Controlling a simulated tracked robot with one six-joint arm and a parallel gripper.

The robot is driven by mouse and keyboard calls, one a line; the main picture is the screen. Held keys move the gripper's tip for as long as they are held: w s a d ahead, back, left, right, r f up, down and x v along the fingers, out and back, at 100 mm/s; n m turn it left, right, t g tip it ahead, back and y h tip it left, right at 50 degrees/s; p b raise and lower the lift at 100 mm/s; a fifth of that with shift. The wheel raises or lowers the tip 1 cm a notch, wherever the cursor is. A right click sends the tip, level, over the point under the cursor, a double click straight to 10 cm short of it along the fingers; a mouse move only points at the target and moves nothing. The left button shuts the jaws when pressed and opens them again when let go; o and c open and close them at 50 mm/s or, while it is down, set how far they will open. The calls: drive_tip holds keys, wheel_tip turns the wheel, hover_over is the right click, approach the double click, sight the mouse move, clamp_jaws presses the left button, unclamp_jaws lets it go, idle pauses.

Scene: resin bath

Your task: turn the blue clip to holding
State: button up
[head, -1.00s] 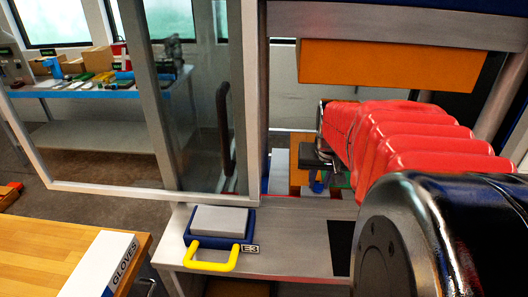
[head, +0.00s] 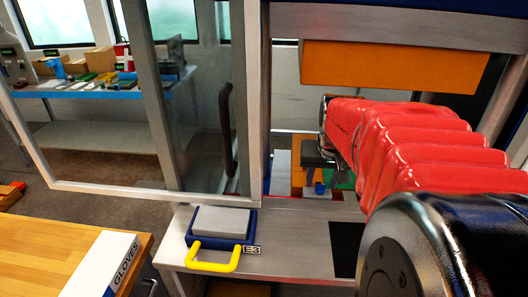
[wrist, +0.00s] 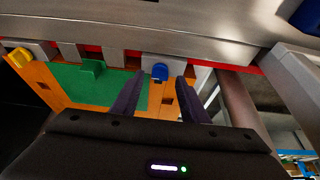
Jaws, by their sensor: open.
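The blue clip (wrist: 160,72) sits on a grey block along the edge of an orange frame (wrist: 60,105) with a green panel (wrist: 110,85). In the wrist view my gripper (wrist: 160,84) is open, its two dark fingers apart, and the clip shows between and just beyond their tips. I cannot tell whether a finger touches it. In the head view the blue clip (head: 319,188) is small, just below my gripper (head: 318,165), and partly hidden by it. Which way the clip is turned is unclear.
A green clip (wrist: 93,68) and a yellow clip (wrist: 20,58) stand left along the same edge. A metal beam (wrist: 150,30) runs just beyond them. In the head view a glass door (head: 190,110) stands open at left, and an orange block (head: 390,66) hangs above my arm.

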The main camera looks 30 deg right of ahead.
drive_tip(key=v, duration=1.2)
drive_tip(key=shift+s+r, duration=0.1)
